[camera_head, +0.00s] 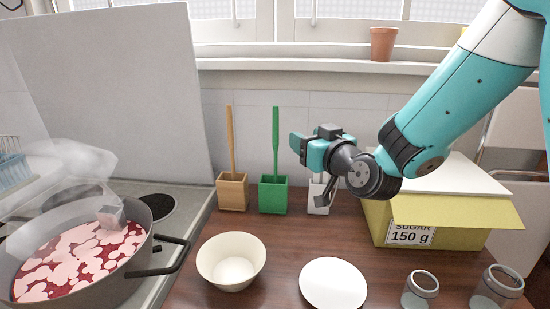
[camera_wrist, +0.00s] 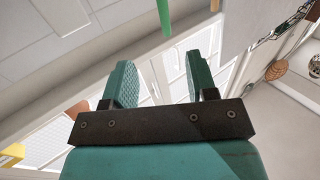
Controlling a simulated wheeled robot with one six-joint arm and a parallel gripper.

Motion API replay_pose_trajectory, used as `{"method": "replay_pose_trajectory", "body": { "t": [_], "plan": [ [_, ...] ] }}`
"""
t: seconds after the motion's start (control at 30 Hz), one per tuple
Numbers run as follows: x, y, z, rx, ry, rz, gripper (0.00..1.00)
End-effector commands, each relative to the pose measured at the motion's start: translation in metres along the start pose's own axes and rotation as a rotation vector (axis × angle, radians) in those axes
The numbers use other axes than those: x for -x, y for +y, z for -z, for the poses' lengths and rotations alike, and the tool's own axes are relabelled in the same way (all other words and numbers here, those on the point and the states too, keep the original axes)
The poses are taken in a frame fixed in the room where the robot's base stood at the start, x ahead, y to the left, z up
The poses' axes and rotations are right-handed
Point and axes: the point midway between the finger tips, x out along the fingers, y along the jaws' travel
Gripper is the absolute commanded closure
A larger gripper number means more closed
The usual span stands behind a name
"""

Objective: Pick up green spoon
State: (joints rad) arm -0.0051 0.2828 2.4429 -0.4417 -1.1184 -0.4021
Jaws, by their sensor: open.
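The green spoon (camera_head: 275,140) stands upright with its long handle rising from a green holder (camera_head: 273,196), left of my gripper (camera_head: 297,148). Its lower end is hidden inside the holder. In the wrist view, a piece of the green handle (camera_wrist: 163,14) shows at the top edge, beyond the fingertips and roughly in line with the gap between them. My gripper (camera_wrist: 162,75) is open and empty there. In the head view it points left towards the handle, apart from it.
An orange spoon (camera_head: 230,140) stands in a brown holder (camera_head: 232,194) to the left. A white holder (camera_head: 318,197) is partly behind my gripper. A bowl (camera_head: 231,262), plate (camera_head: 333,284), glass jars (camera_head: 420,290), sugar box (camera_head: 440,215) and steaming pot (camera_head: 85,255) surround the area.

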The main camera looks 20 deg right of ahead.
Motion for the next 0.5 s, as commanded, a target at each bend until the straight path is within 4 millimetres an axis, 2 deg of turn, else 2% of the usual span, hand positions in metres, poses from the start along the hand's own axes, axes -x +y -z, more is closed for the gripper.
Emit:
{"method": "replay_pose_trajectory", "body": {
  "t": [0.1,0.3,0.5],
  "plan": [
    [-0.025,-0.002,0.007,-0.001,-0.003,0.004,0.48],
    [-0.071,-0.003,0.006,0.000,-0.003,0.005,0.48],
    [-0.102,-0.002,0.003,-0.001,-0.002,0.004,0.48]
  ]
}}
